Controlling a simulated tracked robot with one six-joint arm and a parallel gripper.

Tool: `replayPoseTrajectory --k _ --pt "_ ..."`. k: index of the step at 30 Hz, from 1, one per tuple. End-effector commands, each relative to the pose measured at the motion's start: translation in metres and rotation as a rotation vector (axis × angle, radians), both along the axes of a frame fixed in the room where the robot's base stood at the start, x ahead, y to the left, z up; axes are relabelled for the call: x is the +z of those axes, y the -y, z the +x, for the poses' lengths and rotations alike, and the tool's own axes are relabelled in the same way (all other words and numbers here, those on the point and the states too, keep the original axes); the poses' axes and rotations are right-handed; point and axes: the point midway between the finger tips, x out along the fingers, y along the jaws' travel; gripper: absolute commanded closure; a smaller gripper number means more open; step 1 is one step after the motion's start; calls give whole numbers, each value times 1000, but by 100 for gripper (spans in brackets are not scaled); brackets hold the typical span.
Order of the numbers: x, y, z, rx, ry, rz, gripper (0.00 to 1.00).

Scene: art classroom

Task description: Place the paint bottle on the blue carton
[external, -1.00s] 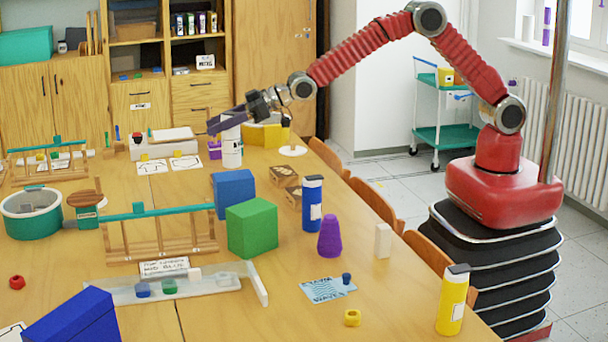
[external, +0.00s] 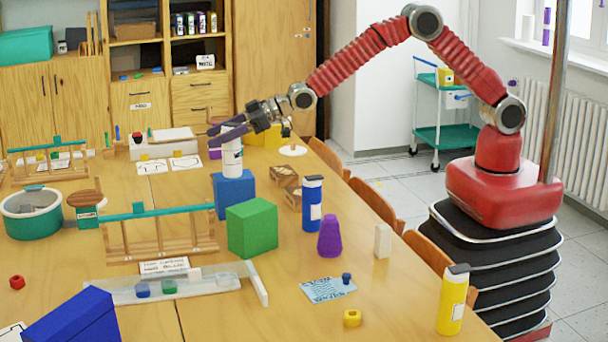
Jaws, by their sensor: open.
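The paint bottle (external: 232,160), white with a label, stands upright in the external view. Its base appears to rest on the top of the blue carton (external: 234,192), left of the middle of the table. My gripper (external: 230,134) is at the upper end of the bottle, with its purple fingers open. The fingers hide the top of the bottle, and I cannot tell whether they touch it.
A green box (external: 252,228) stands in front of the blue carton. A yellow box (external: 268,138) stands behind.

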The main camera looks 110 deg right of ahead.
Motion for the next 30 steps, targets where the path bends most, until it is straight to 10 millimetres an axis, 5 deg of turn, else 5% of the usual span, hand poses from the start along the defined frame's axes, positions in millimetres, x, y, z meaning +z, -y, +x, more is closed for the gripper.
replayPoseTrajectory --k 11,30 --pt "6 -1 -8 0 0 0 39" --pt "35 -12 -79 0 1 0 39"
